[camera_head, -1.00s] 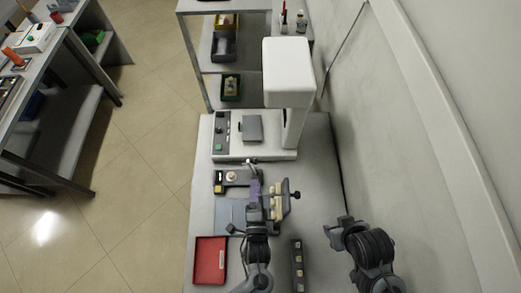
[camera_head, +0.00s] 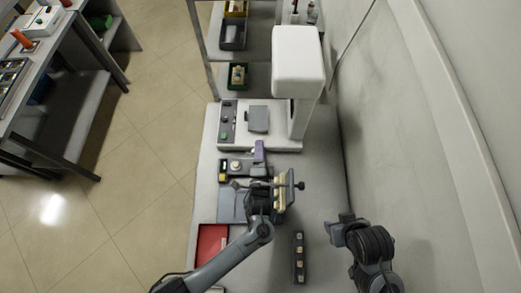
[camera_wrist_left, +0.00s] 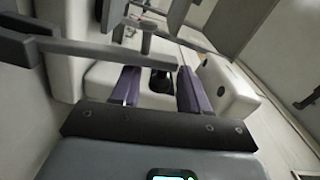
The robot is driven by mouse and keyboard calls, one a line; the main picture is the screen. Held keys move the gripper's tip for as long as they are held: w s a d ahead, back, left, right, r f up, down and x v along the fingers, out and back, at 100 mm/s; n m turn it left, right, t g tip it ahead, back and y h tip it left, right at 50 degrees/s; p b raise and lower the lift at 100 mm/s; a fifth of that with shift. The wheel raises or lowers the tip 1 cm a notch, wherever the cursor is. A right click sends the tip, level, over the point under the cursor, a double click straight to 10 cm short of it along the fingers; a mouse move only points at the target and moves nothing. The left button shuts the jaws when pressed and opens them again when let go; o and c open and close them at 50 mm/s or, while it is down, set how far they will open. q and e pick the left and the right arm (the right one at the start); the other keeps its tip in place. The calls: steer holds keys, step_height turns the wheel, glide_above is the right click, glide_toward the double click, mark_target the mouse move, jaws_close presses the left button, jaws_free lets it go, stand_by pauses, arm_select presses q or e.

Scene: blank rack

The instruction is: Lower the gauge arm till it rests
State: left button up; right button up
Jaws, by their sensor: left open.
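My left gripper (camera_head: 259,152) has purple fingers that reach over the dark gauge station (camera_head: 240,168) with its round button and yellow block. In the left wrist view the two purple fingers (camera_wrist_left: 160,90) stand apart, open, with a dark round part (camera_wrist_left: 160,79) showing between them. A long grey bar (camera_wrist_left: 95,50) crosses just beyond the fingertips; I cannot tell for certain whether it is the gauge arm or whether it touches them. In the head view the gauge arm is not clearly distinguishable. My right gripper (camera_head: 344,222) is at the right by the wall, its jaws unclear.
A white machine (camera_head: 298,65) with a tall head stands behind the gauge station. A cream-jawed fixture (camera_head: 283,190) with a black knob is right of my left wrist. A red tray (camera_head: 212,240) and a dark strip holder (camera_head: 298,257) lie nearer.

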arm_select(q)
jaws_close()
steer(key=shift+a, duration=0.1)
stand_by(0.4)
steer(key=shift+a+f+n, duration=0.15)
steer(key=shift+a+n, duration=1.15)
steer(key=shift+a+f+n, duration=0.3)
steer(key=shift+a+n, duration=0.2)
steer(key=shift+a, duration=0.15)
steer(key=shift+a+f+n, duration=0.25)
steer(key=shift+a+n, duration=0.25)
steer(key=shift+a, duration=0.2)
steer(key=shift+a+f+n, duration=0.3)
steer(key=shift+a+n, duration=0.2)
steer(key=shift+a, duration=0.15)
